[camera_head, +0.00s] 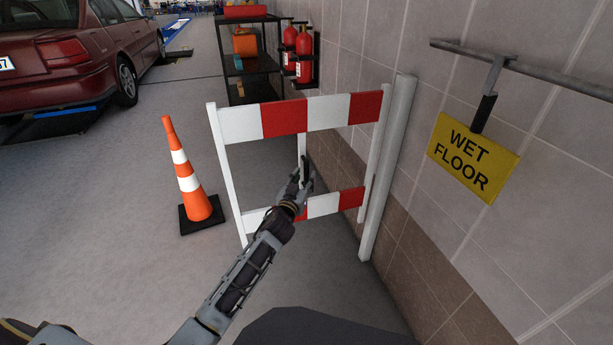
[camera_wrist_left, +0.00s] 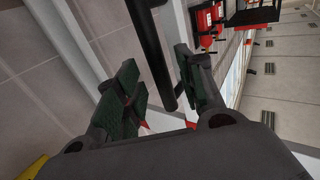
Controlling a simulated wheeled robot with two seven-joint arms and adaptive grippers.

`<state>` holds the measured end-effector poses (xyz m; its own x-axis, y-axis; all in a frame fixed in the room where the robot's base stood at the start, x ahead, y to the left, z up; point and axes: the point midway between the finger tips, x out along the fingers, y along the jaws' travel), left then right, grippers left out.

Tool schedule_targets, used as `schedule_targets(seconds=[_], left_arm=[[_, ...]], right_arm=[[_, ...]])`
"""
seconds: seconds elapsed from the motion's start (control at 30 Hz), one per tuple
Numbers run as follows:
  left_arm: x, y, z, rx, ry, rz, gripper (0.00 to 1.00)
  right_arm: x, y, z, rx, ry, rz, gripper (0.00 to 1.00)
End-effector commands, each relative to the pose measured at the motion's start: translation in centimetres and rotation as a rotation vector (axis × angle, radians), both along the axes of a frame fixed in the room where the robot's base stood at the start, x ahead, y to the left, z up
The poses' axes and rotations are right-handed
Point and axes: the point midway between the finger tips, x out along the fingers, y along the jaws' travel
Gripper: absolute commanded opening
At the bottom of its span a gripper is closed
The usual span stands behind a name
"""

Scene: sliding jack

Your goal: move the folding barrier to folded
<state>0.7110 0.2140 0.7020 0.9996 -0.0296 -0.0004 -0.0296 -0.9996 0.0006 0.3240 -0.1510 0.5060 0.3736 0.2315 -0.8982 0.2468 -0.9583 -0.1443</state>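The folding barrier (camera_head: 328,112) stands out from the wall post (camera_head: 388,165), with red and white boards between white uprights. It looks extended across the floor, not flat against the wall. A dark upright handle (camera_head: 305,168) is on its middle white upright. My left gripper (camera_head: 301,181) is at this handle and covers part of the lower board. In the left wrist view, the black handle bar (camera_wrist_left: 150,45) runs between the two spread fingers of my left gripper (camera_wrist_left: 160,78). The right finger looks close to the bar; contact cannot be told. My right gripper is not in view.
An orange cone (camera_head: 187,182) stands left of the barrier. A black shelf (camera_head: 249,65) and red fire extinguishers (camera_head: 304,55) are behind it along the wall. A yellow wet floor sign (camera_head: 472,157) hangs at right. A red car (camera_head: 75,52) is at far left.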

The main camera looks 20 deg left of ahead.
Motion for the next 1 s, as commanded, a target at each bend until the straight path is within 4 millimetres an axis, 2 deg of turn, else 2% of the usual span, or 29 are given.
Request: schedule_targets(seconds=[0.37, 0.83, 0.87, 1.0], left_arm=[[2.5, -0.1, 0.0, 0.000, 0.000, 0.000, 0.38], [3.0, -0.1, 0.0, 0.000, 0.000, 0.000, 0.38], [3.0, -0.1, 0.0, 0.000, 0.000, 0.000, 0.37], [3.0, -0.1, 0.0, 0.000, 0.000, 0.000, 0.19]], right_arm=[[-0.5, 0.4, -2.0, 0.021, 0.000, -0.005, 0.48], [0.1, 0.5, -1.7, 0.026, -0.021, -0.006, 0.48], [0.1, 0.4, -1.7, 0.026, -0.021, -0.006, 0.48], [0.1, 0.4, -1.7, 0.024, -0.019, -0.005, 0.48]])
